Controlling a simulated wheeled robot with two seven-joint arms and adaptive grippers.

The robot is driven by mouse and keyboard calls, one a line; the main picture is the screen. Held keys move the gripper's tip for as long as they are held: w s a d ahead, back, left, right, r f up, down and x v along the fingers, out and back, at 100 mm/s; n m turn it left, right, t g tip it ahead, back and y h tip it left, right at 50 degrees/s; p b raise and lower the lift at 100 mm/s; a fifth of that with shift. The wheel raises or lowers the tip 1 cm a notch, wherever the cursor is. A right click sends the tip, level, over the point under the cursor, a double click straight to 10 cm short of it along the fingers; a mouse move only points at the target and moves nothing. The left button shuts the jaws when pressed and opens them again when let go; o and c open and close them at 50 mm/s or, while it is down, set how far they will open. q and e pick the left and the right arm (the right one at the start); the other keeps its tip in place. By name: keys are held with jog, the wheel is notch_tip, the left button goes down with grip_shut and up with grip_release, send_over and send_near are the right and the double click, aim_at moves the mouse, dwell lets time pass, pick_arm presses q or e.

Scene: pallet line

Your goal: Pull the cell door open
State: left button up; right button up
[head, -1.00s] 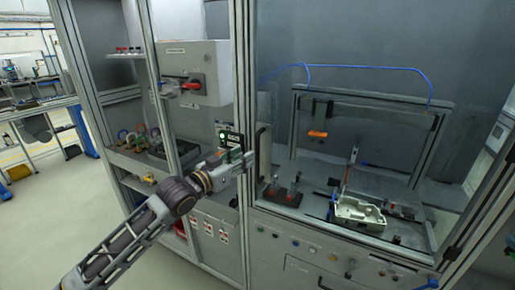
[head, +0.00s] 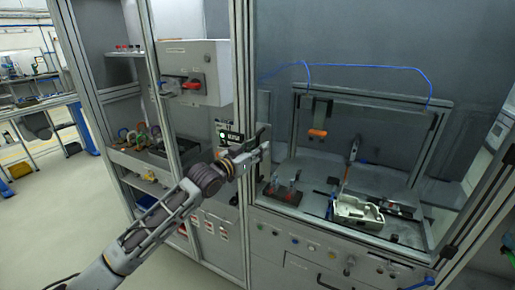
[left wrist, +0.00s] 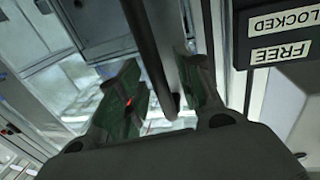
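The cell door (head: 300,221) is a large clear panel in a grey metal frame, and it looks shut. Its handle is a dark upright bar, mostly hidden by my gripper in the head view. In the left wrist view the handle bar (left wrist: 153,55) runs between the two fingers. My left gripper (head: 260,147) is at the door's left edge. Its fingers (left wrist: 168,92) are open on either side of the bar, with gaps visible. A black sign (head: 230,137) is beside the handle; the wrist view reads FREE and LOCKED on it. My right gripper is not in view.
Behind the glass are a pale tray part (head: 357,211) and an orange-tipped tool (head: 318,132). A grey switch box (head: 194,70) with a red knob is on the left panel. Open floor (head: 50,225) lies at the left.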

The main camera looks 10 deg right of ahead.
pick_arm(q)
jog(key=shift+w, duration=0.1)
jog(key=shift+c, duration=0.2)
grip_shut()
jog(key=shift+f, duration=0.1)
dwell(0.4)
